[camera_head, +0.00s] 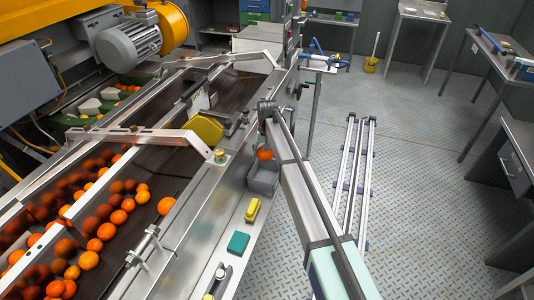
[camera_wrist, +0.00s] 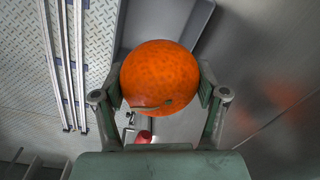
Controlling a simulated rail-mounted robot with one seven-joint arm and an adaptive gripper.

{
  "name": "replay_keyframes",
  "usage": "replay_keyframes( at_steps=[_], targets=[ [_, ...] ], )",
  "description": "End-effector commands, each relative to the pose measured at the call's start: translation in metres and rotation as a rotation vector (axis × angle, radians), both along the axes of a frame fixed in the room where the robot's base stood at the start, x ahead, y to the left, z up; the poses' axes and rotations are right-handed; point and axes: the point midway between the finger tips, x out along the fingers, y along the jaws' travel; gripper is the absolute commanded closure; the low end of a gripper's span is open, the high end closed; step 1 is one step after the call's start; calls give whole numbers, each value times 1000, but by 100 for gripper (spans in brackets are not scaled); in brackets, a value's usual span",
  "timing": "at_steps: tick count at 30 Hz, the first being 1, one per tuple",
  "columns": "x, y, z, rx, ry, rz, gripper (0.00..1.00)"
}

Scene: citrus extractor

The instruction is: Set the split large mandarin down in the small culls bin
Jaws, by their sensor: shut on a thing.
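The large mandarin (camera_wrist: 160,72) is orange, with a dark split line low on its near side. My gripper (camera_wrist: 160,88) is shut on it, one finger against each side. In the head view the mandarin (camera_head: 265,154) shows at the back end of the small grey culls bin (camera_head: 262,183); whether it is above the rim or partly inside I cannot tell. My arm hides the bin's right side, and the fingers are barely visible there. In the wrist view part of the grey bin (camera_wrist: 196,18) shows behind the mandarin.
A yellow block (camera_head: 252,210) and a green block (camera_head: 238,243) lie on the metal ledge in front of the bin. The conveyor (camera_head: 120,245) at left carries many oranges.

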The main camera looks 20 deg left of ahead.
Motion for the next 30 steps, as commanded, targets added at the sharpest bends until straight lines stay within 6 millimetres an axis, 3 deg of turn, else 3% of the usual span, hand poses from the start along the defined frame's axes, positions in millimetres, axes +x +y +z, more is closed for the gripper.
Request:
replay_keyframes(
  at_steps=[5,11,30],
  targets=[
    [-1,-1,0,0,0,1,69],
    [0,-1,-14,0,1,1,69],
    [0,-1,-91,0,1,1,69]
  ],
)
